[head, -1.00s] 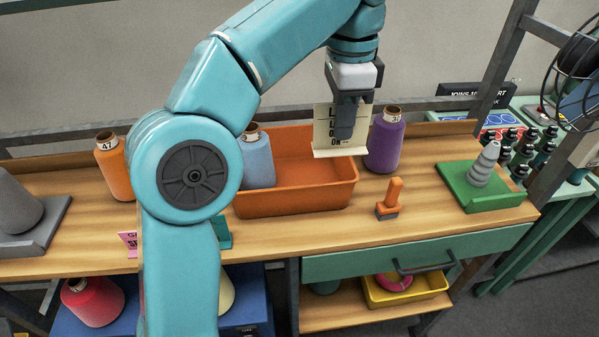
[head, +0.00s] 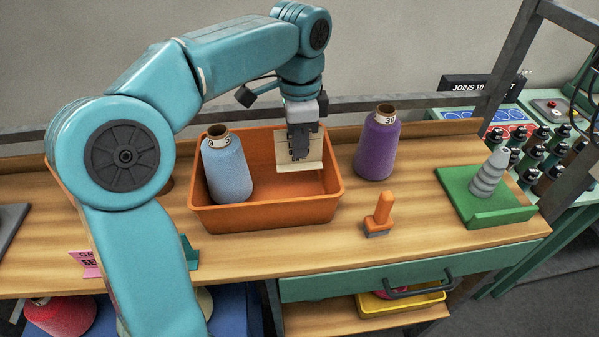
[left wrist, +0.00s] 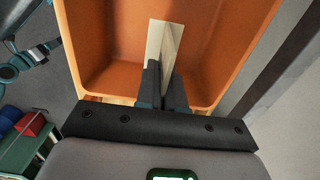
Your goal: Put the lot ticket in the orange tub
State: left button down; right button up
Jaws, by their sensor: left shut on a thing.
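The lot ticket (head: 299,158) is a cream card with dark print. My left gripper (head: 300,150) is shut on it and holds it upright within the outline of the orange tub (head: 270,214), in its right half. The ticket also shows edge-on between the fingers in the left wrist view (left wrist: 164,43), with the tub's orange walls (left wrist: 95,45) around it. Whether the ticket's lower edge touches the tub floor I cannot tell. A light blue cone of yarn (head: 227,170) stands in the tub's left half. My right gripper is not in view.
A purple cone (head: 377,147) stands right of the tub. An orange-handled tool (head: 379,214) stands on the bench in front of it. A green tray (head: 490,206) with a grey stepped cone is at the right end. A pink sign (head: 85,263) stands at the front left.

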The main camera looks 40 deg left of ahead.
aim_at(302, 164)
pick_arm(q)
jog(key=f, duration=0.1)
jog(key=d+f, duration=0.1)
jog(key=f, duration=0.1)
jog(key=shift+f, duration=0.25)
jog(key=f, duration=0.3)
jog(key=shift+a+f, duration=0.2)
jog(key=shift+a, duration=0.15)
jog(key=shift+d, duration=0.25)
jog(key=shift+a+f+b, duration=0.15)
jog(key=shift+b, duration=0.2)
jog(key=c, duration=1.3)
grip_release()
jog(key=shift+o, duration=0.2)
